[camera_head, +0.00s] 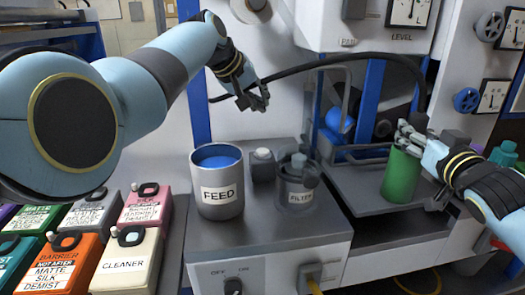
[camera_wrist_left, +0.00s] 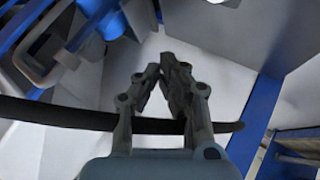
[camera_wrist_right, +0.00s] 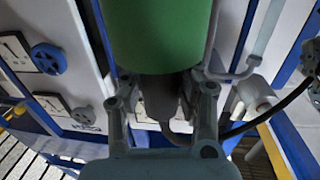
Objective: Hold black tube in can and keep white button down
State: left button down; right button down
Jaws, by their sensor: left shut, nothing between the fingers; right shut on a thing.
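The black tube (camera_head: 320,62) arches from the right and its free end hangs in the air above and behind the grey FEED can (camera_head: 222,199), which holds blue liquid. My left gripper (camera_head: 260,101) is shut and empty, close to the tube near its free end. In the left wrist view the tube (camera_wrist_left: 60,115) passes behind the fingers. The white button (camera_head: 263,154) sits on a dark box right of the can, with nothing on it. My right gripper (camera_head: 408,132) is shut on the top of a green cylinder (camera_head: 400,178); the cylinder also shows in the right wrist view (camera_wrist_right: 165,35).
A clear FILTER jar (camera_head: 297,190) stands right of the can on the grey machine top. A grey tray (camera_head: 355,190) lies under the green cylinder. Labelled bottles, including CLEANER (camera_head: 125,263), fill the lower left.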

aim_at(260, 150)
pick_arm(q)
jog(key=shift+f, duration=4.4)
jog(key=shift+f, duration=0.35)
jog(key=shift+s+f, duration=0.1)
jog(key=shift+f, duration=0.55)
dwell(1.9)
jog(key=shift+r, duration=1.05)
